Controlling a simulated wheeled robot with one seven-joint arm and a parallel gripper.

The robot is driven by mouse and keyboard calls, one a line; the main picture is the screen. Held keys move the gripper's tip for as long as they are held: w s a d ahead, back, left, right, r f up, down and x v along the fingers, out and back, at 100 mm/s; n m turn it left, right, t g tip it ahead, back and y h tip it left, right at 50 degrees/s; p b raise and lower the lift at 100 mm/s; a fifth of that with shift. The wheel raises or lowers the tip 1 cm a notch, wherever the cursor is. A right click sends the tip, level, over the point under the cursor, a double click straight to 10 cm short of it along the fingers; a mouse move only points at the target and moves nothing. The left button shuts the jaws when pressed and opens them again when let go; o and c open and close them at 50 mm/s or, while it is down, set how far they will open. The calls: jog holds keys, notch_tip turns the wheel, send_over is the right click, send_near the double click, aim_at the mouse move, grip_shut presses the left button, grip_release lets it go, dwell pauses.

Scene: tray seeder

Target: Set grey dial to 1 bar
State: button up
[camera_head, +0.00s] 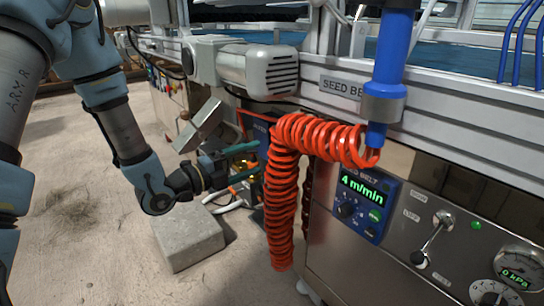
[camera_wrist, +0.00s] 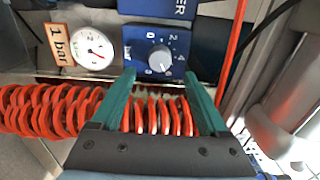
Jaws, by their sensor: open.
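The grey dial (camera_wrist: 160,60) sits on a blue panel with a printed number scale in the wrist view; I cannot clearly read its setting. A round white gauge (camera_wrist: 93,47) with a red needle is left of it, beside a tan tag (camera_wrist: 60,45) reading "1 bar". My gripper (camera_wrist: 160,78) is open, its two teal fingers pointing at the panel, with the dial in line with the gap between them. It looks empty. In the head view my gripper (camera_head: 258,158) reaches toward the blue panel (camera_head: 262,131), partly covered by a red coil; the dial is hidden there.
The red coiled hose (camera_head: 285,190) hangs close to my gripper and crosses behind the fingers in the wrist view (camera_wrist: 50,110). A "4 m/min" display box (camera_head: 361,204) with a dark knob is to the right. A grey block (camera_head: 190,235) stands on the floor below.

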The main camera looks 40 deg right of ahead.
aim_at(272, 151)
jog(key=d+b, duration=0.1)
jog(key=d, duration=0.5)
jog(key=shift+s+d, duration=0.15)
jog(key=shift+d, duration=0.15)
grip_shut()
dwell(0.4)
